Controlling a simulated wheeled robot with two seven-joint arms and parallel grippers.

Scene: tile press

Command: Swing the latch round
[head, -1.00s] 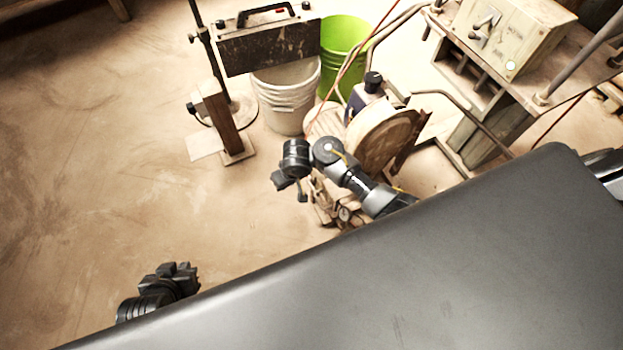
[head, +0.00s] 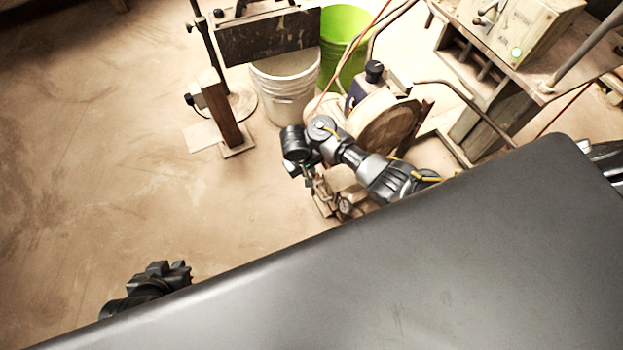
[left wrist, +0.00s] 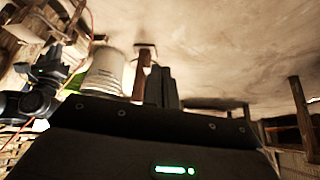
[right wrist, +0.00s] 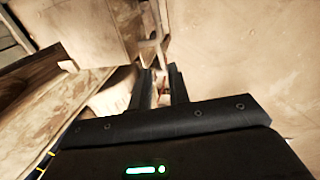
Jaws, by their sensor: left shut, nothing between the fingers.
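A metal handle (head: 487,12), which may be the latch, sits on the front of a wooden-looking box at the top right of the head view. I cannot tell for certain that it is the latch. My left gripper (head: 176,272) is low at the left, far from the box. Its fingers are together and empty in the left wrist view (left wrist: 160,72). My right gripper (head: 298,171) is near the middle, left of the round machine and well away from the box. In the right wrist view (right wrist: 159,70) its two fingers stand apart with nothing seen held between them.
A round machine (head: 385,122) stands beside my right arm. Behind it are a white bucket (head: 287,92) and a green bucket (head: 343,35). A post stand (head: 226,115) is left of them. The box (head: 520,30) rests on a bench. The floor at left is clear.

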